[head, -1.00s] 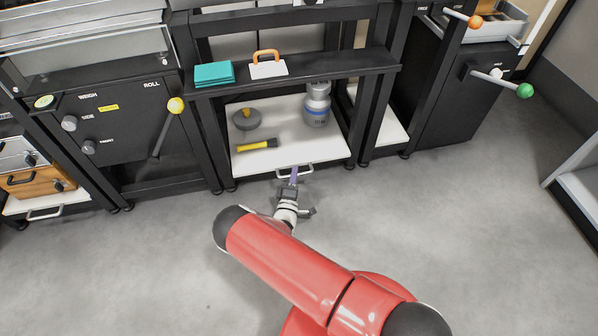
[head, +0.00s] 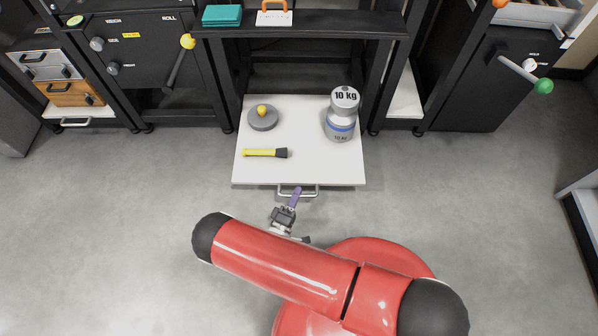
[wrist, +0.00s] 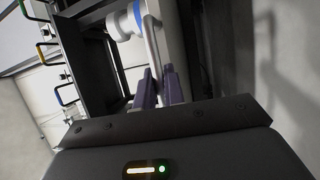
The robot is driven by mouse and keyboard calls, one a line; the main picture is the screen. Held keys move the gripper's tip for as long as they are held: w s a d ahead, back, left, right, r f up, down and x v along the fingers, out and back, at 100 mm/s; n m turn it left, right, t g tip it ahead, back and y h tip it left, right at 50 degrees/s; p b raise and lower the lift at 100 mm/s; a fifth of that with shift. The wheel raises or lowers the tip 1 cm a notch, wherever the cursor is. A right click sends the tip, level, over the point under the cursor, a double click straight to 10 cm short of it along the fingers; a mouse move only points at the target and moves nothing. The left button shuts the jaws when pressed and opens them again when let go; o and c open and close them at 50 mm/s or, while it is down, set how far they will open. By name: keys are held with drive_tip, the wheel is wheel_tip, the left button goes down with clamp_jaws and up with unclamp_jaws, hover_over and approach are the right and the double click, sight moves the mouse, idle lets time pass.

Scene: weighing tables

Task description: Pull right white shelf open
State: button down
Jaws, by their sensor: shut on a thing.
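The right white shelf (head: 300,171) is pulled well out from under the black table frame in the head view. Its metal handle (head: 311,193) is at the middle of its front edge. My gripper (head: 295,196) is shut on that handle. In the wrist view the purple fingers (wrist: 159,85) close around the grey handle bar (wrist: 151,45).
A teal stack (head: 222,15) and an orange-handled white item (head: 273,17) lie on the black shelf above. Black cabinets with levers (head: 180,62) stand at both sides. Another low white shelf (head: 78,110) is at the left. The grey floor in front is open.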

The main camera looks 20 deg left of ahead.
drive_tip(key=s+d, duration=0.2)
drive_tip(key=s, duration=0.5)
drive_tip(key=shift+s+p, duration=0.3)
drive_tip(key=shift+s, duration=0.1)
drive_tip(key=c, duration=1.5)
unclamp_jaws()
